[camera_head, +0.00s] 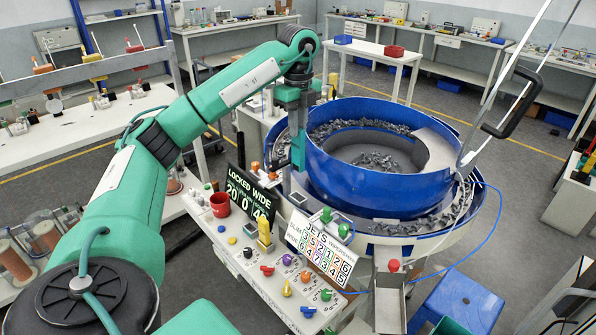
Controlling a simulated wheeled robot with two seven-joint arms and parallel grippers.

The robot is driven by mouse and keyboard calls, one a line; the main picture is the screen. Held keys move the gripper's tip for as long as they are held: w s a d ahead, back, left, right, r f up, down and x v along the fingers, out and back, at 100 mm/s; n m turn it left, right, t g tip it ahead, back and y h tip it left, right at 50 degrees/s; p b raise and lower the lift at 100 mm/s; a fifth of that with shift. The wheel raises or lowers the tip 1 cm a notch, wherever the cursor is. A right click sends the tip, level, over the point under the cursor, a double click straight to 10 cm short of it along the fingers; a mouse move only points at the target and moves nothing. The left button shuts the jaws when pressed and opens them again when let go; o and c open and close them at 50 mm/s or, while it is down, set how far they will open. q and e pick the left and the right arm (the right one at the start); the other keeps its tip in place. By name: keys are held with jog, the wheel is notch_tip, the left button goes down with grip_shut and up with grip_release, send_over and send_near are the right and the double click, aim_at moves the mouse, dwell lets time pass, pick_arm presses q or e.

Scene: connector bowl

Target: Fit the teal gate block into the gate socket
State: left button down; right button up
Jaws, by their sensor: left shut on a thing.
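My left arm reaches in from the lower left to the near left rim of the blue bowl (385,185). My left gripper (298,130) points down there and is shut on a narrow teal piece, which looks like the teal gate block (298,152). The block is upright beside the bowl's outer wall. Its lower end is just above a small grey fitting (298,197) on the rim, which may be the gate socket. I cannot tell whether they touch. The gripper's fingers are small and partly merge with the block. My right gripper is not in view.
A control panel (262,272) with coloured knobs, a red mug (220,204) and a display reading LOCKED WIDE (250,198) stand in front. A JETS number card (322,252) is near the bowl. Grey parts lie in the bowl. A blue stool (460,303) is at right.

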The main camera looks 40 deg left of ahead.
aim_at(298, 170)
pick_arm(q)
notch_tip(298, 170, down, 8)
jog(key=shift+f+p, duration=0.1)
jog(key=shift+p, duration=0.35)
jog(key=shift+s+f+p, duration=0.1)
jog(key=shift+f+p, duration=0.5)
jog(key=shift+f, duration=1.75)
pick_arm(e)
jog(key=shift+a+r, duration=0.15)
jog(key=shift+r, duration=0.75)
pick_arm(q)
jog(key=shift+f, duration=0.2)
jog(key=c, duration=1.4)
grip_release()
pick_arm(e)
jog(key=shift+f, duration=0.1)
pick_arm(q)
jog(key=shift+r, duration=0.15)
